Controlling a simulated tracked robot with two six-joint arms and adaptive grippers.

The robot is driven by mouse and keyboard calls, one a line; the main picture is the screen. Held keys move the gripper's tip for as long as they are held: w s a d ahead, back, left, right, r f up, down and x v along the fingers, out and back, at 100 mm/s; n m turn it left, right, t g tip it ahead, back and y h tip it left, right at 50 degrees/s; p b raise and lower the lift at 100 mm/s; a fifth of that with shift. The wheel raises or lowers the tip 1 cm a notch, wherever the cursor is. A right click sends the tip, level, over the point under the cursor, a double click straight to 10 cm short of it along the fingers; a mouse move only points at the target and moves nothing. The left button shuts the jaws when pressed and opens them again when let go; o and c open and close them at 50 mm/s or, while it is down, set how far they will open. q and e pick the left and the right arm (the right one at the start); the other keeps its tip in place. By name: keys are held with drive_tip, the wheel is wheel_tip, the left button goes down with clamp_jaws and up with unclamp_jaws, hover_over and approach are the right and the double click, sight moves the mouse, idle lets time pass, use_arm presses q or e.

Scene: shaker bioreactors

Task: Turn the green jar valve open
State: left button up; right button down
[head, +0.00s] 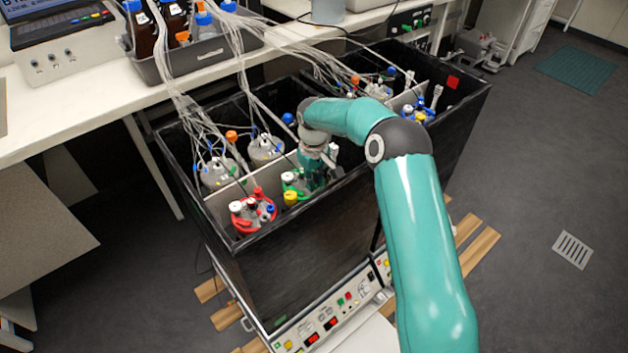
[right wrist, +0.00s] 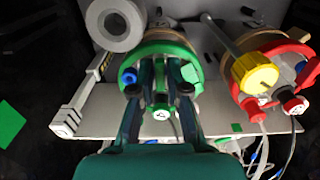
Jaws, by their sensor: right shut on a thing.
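The green-lidded jar (head: 297,186) stands in the front compartment of the black shaker box, and its green lid (right wrist: 199,60) fills the middle of the right wrist view. My right gripper (right wrist: 160,72) reaches down over this lid with its fingers close together. It is shut on the green jar valve, which the fingers mostly hide. A white cap (right wrist: 162,116) shows between the finger links, and a blue cap (right wrist: 128,76) sits left of them. In the head view my right gripper (head: 313,178) is at the jar's right side. My left gripper is not in view.
The red-lidded jar (head: 244,222) with a yellow cap (right wrist: 254,73) stands close beside the green one. Tubes run from the jars up to the bench (head: 212,62). The black box wall (head: 300,225) and a grey divider (head: 226,195) enclose the jars.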

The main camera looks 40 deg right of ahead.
drive_tip(key=c, duration=1.5)
unclamp_jaws()
drive_tip(key=shift+o, duration=0.2)
wheel_tip(320, 180, up, 12)
